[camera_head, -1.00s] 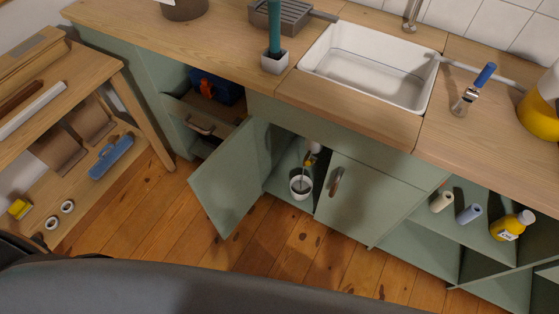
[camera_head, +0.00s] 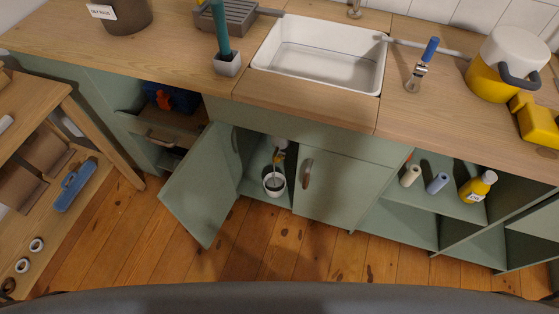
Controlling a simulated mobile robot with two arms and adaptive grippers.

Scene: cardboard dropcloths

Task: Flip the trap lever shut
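Below the sink, a green cabinet stands with its left door (camera_head: 203,185) swung open and its right door (camera_head: 333,188) shut. Inside the opening, a small trap fitting with a yellow part (camera_head: 279,156) hangs above a white cup-like bucket (camera_head: 274,183). The fitting is small, and I cannot tell which way its lever points. Neither of my grippers shows in the head view. A dark rounded part of my own body fills the bottom edge.
The white sink (camera_head: 320,53) is set in the wooden counter. A shelf table (camera_head: 105,140) stands at far left. Open shelves with a yellow bottle (camera_head: 478,187) are at right. The wooden floor (camera_head: 290,240) before the cabinet is clear.

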